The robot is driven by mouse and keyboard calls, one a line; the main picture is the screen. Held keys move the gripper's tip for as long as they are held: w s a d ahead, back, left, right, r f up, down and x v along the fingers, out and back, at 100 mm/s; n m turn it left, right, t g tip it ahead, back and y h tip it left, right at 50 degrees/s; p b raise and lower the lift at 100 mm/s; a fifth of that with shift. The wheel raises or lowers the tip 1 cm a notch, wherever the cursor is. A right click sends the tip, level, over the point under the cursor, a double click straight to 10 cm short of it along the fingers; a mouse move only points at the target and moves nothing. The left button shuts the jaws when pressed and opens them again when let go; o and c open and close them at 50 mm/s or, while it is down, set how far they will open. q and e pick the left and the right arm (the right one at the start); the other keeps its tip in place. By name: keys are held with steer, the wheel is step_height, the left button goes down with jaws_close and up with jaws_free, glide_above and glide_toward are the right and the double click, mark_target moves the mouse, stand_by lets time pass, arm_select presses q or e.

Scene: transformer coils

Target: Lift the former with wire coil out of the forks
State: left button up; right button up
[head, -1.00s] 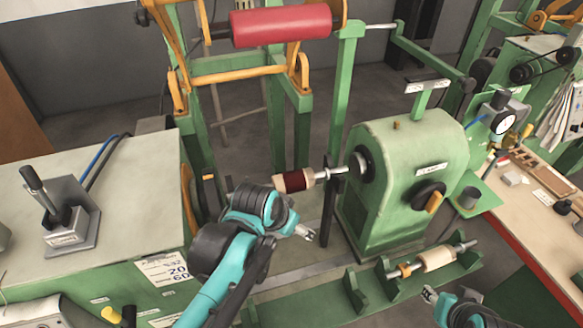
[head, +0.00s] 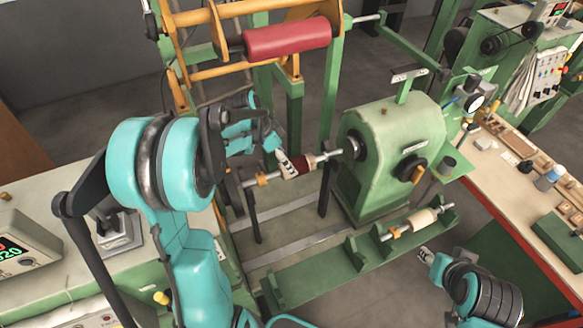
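The former with the dark red wire coil (head: 303,164) sits on a shaft with an orange collar (head: 262,180) at its left. The shaft lies across two dark upright forks, a left one (head: 252,215) and a right one (head: 326,190), beside the green winding machine (head: 395,150). My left gripper (head: 286,168) is at the left part of the former, with its pale fingertips over or against it. Its far finger is hidden, so its grip is unclear. My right gripper (head: 426,254) is low at the right, empty, below the green rack; its opening is too small to judge.
A green rack (head: 350,262) in front holds another shaft with a pale, unwound former (head: 423,218). A red roll (head: 288,40) hangs on the green and orange frame behind. A workbench (head: 515,185) stands at the right, and a control cabinet at the left.

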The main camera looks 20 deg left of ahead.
arm_select(q)
steer(key=x, duration=0.5)
steer(key=shift+w+a, duration=0.15)
steer(key=shift+w, duration=0.1)
jaws_close()
